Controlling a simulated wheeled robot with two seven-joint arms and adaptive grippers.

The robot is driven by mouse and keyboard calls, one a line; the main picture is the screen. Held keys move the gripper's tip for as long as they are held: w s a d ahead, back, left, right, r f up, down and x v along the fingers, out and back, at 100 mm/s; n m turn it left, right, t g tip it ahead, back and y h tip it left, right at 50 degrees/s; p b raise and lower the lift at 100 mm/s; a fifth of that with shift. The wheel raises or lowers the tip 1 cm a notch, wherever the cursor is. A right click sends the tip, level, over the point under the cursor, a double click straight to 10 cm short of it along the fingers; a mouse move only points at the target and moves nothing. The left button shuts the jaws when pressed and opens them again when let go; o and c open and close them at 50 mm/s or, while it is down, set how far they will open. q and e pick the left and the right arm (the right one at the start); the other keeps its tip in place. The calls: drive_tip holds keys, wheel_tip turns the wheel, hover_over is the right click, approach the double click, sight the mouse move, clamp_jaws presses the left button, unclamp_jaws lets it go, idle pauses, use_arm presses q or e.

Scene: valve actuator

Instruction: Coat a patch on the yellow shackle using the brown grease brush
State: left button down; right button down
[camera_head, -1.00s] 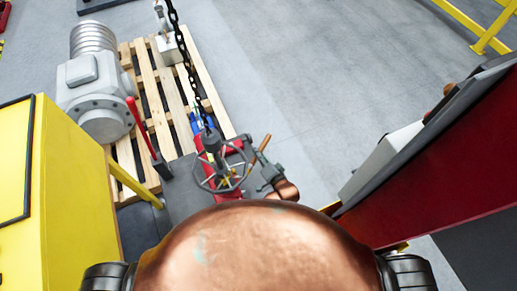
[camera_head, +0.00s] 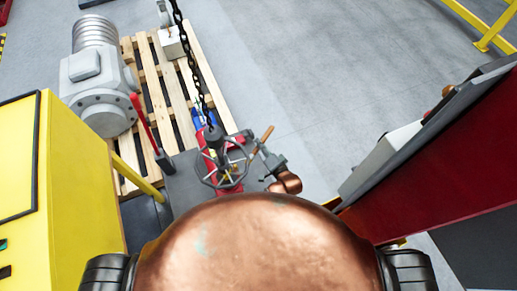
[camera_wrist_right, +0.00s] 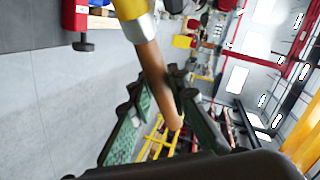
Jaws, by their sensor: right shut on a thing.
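My right gripper (camera_head: 262,149) is shut on the brown handle of the grease brush (camera_head: 267,133), just right of the grey handwheel. In the right wrist view, the brush's brown handle (camera_wrist_right: 157,80) passes between the dark green fingers (camera_wrist_right: 160,100). Small yellow bits show among the handwheel spokes, but I cannot clearly single out the yellow shackle. My left gripper is not in view.
The grey handwheel (camera_head: 207,179) and red valve parts stand below a hanging black chain (camera_head: 185,45). A wooden pallet (camera_head: 190,90) bears a grey motor unit (camera_head: 100,85). A yellow cabinet (camera_head: 75,170) stands left and a dark red one (camera_head: 440,165) right.

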drive_tip(key=shift+d, duration=0.35)
drive_tip(key=shift+f, duration=0.1)
drive_tip(key=d, duration=0.1)
drive_tip(key=w+d, duration=0.1)
drive_tip(key=shift+w+d, duration=0.1)
drive_tip(key=shift+d, duration=0.3)
drive_tip(key=shift+a, duration=0.15)
idle(1.4)
drive_tip(key=s+a+n+g+y+p, duration=0.1)
drive_tip(key=a, duration=0.7)
drive_tip(key=shift+s+p, duration=0.35)
drive_tip(key=shift+s, duration=0.05)
drive_tip(key=shift+s+a, duration=0.25)
drive_tip(key=shift+a, duration=0.25)
